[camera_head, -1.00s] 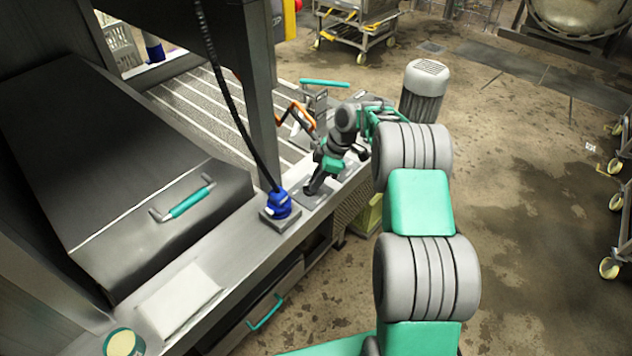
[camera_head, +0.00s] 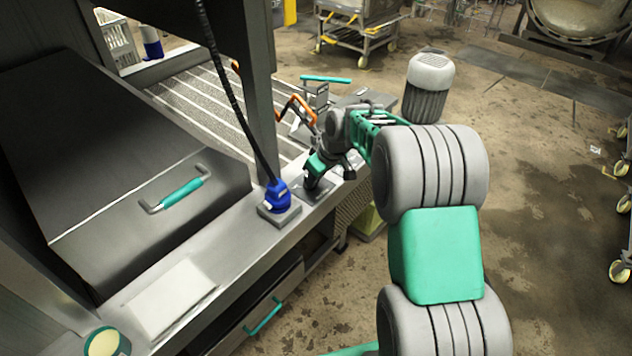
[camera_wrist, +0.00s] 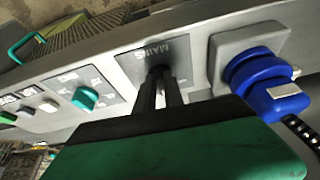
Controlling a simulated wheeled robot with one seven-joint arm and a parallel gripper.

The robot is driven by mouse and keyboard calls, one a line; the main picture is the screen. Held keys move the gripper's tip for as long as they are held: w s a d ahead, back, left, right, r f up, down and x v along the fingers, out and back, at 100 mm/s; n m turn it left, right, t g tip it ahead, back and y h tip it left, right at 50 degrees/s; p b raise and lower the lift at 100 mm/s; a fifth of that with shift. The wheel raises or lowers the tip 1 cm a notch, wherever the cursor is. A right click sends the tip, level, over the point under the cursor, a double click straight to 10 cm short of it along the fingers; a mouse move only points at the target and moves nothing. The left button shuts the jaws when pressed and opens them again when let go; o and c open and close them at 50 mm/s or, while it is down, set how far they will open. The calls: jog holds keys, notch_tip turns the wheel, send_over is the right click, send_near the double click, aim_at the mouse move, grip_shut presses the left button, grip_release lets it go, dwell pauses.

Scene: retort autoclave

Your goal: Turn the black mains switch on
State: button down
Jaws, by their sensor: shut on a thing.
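The mains plate (camera_wrist: 130,65) is a grey square with "MAINS" lettering on the worktop's front strip, in the middle of the wrist view. It also shows in the head view (camera_head: 318,195), partly covered by my arm. The black mains switch (camera_wrist: 157,70) is at the plate's centre, mostly hidden between my fingers. My gripper (camera_wrist: 161,79) is shut on the switch, fingers pointing down at the plate. In the head view my gripper (camera_head: 309,183) is low over the plate. I cannot tell which position the switch is in.
A blue plug (camera_wrist: 264,85) with a black cable sits on a grey base right beside the mains plate. A teal knob (camera_wrist: 85,98) and smaller switches lie on the other side. A steel post (camera_head: 255,100) and a teal-handled lid (camera_head: 180,193) stand near my arm.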

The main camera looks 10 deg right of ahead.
jog(key=m, duration=0.2)
jog(key=m+t+h+b, duration=0.1)
jog(key=m, duration=0.1)
jog(key=shift+a+m+h, duration=0.3)
jog(key=shift+a, duration=0.1)
jog(key=shift+a+m+h+b, duration=0.15)
jog(key=shift+m+h+b, duration=0.2)
jog(key=shift+m, duration=0.6)
jog(key=shift+a+m+h+b, duration=0.1)
jog(key=shift+m+h+b, duration=0.25)
jog(key=shift+m, duration=0.6)
jog(key=shift+r, duration=0.1)
jog(key=c, duration=1.4)
grip_release()
jog(key=shift+c, duration=0.2)
jog(key=shift+s, duration=0.1)
jog(key=v, duration=0.7)
jog(key=shift+r, duration=0.3)
jog(key=shift+s, duration=0.1)
